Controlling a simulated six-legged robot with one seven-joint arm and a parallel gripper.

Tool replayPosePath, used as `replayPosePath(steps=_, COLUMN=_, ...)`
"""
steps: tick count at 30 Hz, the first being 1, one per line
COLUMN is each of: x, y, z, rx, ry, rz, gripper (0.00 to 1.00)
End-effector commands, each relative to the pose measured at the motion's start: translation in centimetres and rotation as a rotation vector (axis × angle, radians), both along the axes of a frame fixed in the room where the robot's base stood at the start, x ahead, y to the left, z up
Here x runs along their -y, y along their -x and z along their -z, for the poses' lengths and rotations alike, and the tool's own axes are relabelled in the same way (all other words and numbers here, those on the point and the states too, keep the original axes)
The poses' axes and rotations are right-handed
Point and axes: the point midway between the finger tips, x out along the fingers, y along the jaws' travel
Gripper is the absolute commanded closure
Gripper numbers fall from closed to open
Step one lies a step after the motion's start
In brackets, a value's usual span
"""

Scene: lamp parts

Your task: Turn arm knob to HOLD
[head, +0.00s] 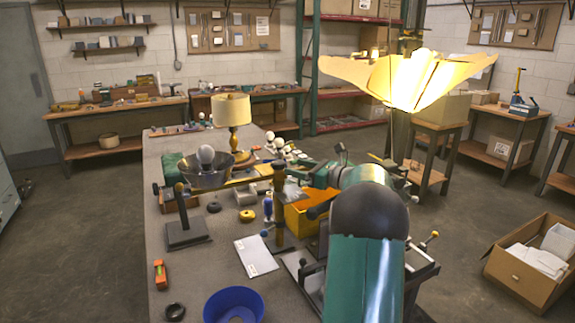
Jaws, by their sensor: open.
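A brass lamp arm (240,181) runs level across the bench from a dark end at left to an upright brown post (280,212).
The grey bench (205,262) carries a blue bowl (233,305), a white sheet (255,256), a dark stand (184,228), an orange level (160,274) and a yellow bin (301,214). A lit petal shade (412,77) hangs at upper right. A cardboard box (525,275) is on the floor.

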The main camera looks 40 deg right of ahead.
Motion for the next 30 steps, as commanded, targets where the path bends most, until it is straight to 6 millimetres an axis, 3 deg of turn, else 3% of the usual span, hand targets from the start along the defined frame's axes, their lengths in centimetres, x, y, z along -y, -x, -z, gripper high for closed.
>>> replayPosePath(steps=9, x=-1.6, y=-4.8, z=0.0, rx=0.001, ry=0.002, rz=-0.003, gripper=0.39)
replayPosePath(steps=20, x=-1.7, y=-5.6, z=-0.1, rx=0.002, ry=0.002, rz=0.002, gripper=0.39)
replayPosePath(steps=21, x=-1.6, y=-5.5, z=-0.1, rx=0.002, ry=0.002, rz=0.003, gripper=0.41)
replayPosePath(steps=27, x=-1.6, y=-5.5, z=-0.1, rx=0.002, ry=0.002, rz=0.003, gripper=0.8)
replayPosePath(steps=30, x=-1.6, y=-5.5, z=-0.1, rx=0.002, ry=0.001, rz=0.003, gripper=0.84)
